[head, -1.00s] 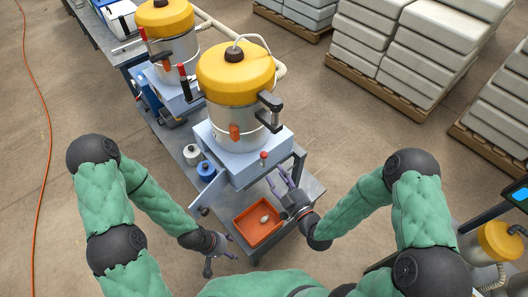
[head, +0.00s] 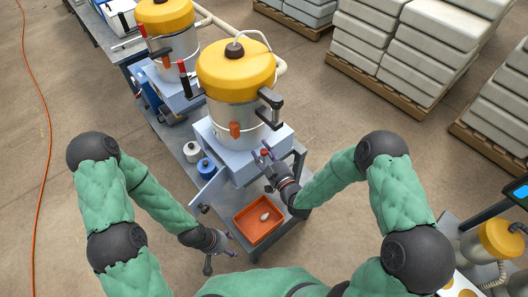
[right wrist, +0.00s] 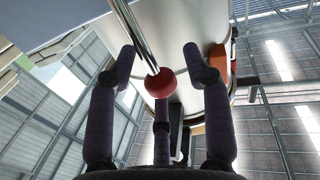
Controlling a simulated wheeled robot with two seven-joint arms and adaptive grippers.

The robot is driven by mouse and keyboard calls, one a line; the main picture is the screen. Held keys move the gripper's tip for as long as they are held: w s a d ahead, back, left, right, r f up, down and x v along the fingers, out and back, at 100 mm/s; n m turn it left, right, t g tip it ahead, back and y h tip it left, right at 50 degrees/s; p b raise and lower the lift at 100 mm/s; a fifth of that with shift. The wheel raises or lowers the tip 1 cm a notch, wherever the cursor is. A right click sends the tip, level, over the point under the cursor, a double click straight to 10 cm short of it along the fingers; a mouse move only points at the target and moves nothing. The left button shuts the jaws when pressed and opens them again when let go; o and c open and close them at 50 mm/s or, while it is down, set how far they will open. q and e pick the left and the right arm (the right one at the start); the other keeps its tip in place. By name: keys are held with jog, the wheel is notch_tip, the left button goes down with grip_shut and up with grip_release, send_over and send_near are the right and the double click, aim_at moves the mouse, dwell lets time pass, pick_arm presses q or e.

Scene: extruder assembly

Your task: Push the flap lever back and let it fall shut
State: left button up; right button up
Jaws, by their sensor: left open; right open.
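The flap lever is a thin metal rod with a red ball knob (head: 265,153), on the front of the near machine (head: 236,105) with the yellow lid. In the right wrist view the red knob (right wrist: 160,84) sits between the spread fingers at the end of its shiny rod. My right gripper (head: 264,160) is open around the knob; I cannot tell whether a finger touches it. My left gripper (head: 221,260) is open and empty, low at the left of the table's front end. The flap itself cannot be made out.
An orange tray (head: 240,217) with a small pale object (head: 264,216) stands on the table below my right gripper. A white spool (head: 191,152) and a blue spool (head: 206,168) stand left of the machine. A second yellow-lidded machine (head: 164,15) stands behind.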

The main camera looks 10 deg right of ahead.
grip_shut()
jog(key=shift+d, duration=0.15)
jog(key=shift+w+d+f+m+g+b, duration=0.5)
jog(key=shift+d+m, duration=0.3)
jog(key=shift+m, duration=0.85)
jog(key=shift+w+d+f+m+g+b, duration=0.3)
jog(key=shift+w+d+f+m+b, duration=0.4)
jog(key=shift+m, duration=1)
jog(key=shift+w+d+f+m+g+b, duration=0.4)
jog(key=shift+d+f+m, duration=0.4)
jog(key=shift+m, duration=0.85)
jog(key=shift+d+r, duration=0.15)
jog(key=shift+y, duration=0.4)
